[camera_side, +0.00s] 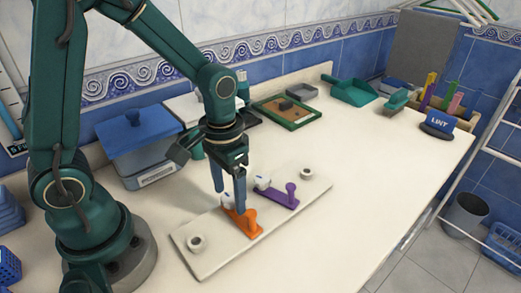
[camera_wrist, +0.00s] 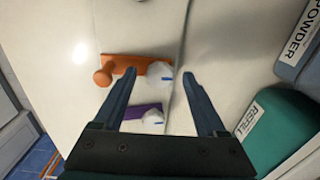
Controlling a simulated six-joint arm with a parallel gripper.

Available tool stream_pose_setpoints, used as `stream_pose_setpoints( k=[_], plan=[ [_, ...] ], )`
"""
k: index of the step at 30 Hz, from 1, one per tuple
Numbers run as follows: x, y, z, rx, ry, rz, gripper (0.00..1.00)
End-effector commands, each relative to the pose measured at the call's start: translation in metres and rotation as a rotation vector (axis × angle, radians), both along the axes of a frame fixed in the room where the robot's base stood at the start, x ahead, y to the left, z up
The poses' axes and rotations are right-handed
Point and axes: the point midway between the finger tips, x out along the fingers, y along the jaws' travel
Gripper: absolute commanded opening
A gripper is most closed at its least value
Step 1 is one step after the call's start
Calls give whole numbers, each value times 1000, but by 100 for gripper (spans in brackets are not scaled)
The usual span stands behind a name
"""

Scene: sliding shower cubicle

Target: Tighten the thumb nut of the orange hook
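The orange hook (camera_side: 246,225) lies on a cream board (camera_side: 200,262), its knob end towards the front right. In the wrist view the orange hook (camera_wrist: 121,66) has a white thumb nut (camera_wrist: 159,73) with a small blue mark at its end. My gripper (camera_side: 229,199) points down over that nut with its fingers apart and partly hides it in the side view. In the wrist view the nut shows between the fingertips of my gripper (camera_wrist: 161,74). Whether the fingers are level with the nut I cannot tell; nothing is gripped.
A purple hook (camera_side: 281,196) with its own white nut (camera_side: 262,183) lies close behind on the same board. A blue-lidded box (camera_side: 140,135) and a green dustpan (camera_side: 352,92) stand farther back. The counter's right front is clear.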

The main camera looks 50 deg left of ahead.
Motion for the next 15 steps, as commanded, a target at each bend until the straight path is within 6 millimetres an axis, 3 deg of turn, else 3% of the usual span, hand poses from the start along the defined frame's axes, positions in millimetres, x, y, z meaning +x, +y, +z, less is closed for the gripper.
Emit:
stream_pose_setpoints(
  k=[1, 4, 5, 11, 15],
  plan=[
    [0, 0, 0, 0, 0, 0, 59],
    [0, 0, 0, 0, 0, 0, 20],
    [0, 0, 0, 0, 0, 0, 16],
    [0, 0, 0, 0, -1, -40, 17],
    [0, 0, 0, 0, -1, -212, 17]
  ],
)
